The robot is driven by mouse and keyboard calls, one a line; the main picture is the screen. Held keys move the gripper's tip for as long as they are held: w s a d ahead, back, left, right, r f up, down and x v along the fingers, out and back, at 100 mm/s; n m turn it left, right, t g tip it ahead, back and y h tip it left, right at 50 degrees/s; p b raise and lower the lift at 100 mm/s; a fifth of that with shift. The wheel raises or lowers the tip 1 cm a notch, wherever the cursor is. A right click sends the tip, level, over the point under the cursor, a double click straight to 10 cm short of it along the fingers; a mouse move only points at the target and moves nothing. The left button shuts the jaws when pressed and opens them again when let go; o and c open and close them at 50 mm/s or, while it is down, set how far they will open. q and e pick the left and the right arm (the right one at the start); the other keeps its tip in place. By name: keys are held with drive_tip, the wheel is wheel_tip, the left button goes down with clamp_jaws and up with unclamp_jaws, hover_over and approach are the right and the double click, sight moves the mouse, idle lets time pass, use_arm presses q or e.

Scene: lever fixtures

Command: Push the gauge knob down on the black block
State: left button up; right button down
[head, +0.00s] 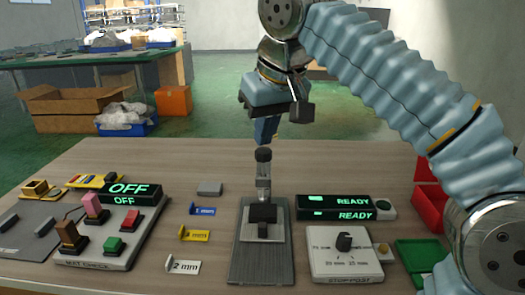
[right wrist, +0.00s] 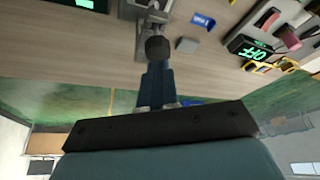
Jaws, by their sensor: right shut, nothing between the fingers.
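A round black knob (head: 263,155) tops an upright grey metal lever (head: 263,182), which rises behind a black block (head: 263,214) on a grey base plate (head: 250,262). My right gripper (head: 266,138) is shut and empty, pointing down just above and behind the knob. In the right wrist view the shut blue fingers (right wrist: 157,80) end close beside the black knob (right wrist: 158,48); I cannot tell whether they touch. My left gripper is not in view.
Right of the plate are a display reading READY (head: 335,208) and a STOP POST panel with a black dial (head: 344,241). Left are 1, 2 and 3 mm tags (head: 195,235) and a switch panel with an OFF display (head: 130,192). A red bin (head: 430,205) stands far right.

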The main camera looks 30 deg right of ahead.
sight(264, 151)
drive_tip(key=shift+f+b, duration=1.3)
drive_tip(key=shift+f, duration=0.45)
drive_tip(key=shift+r, duration=0.1)
idle(0.4)
wheel_tip(264, 151, up, 5)
drive_tip(key=p, duration=0.5)
drive_tip(key=shift+r+p, duration=0.2)
drive_tip(key=shift+p, duration=0.15)
drive_tip(key=shift+r, duration=2.25)
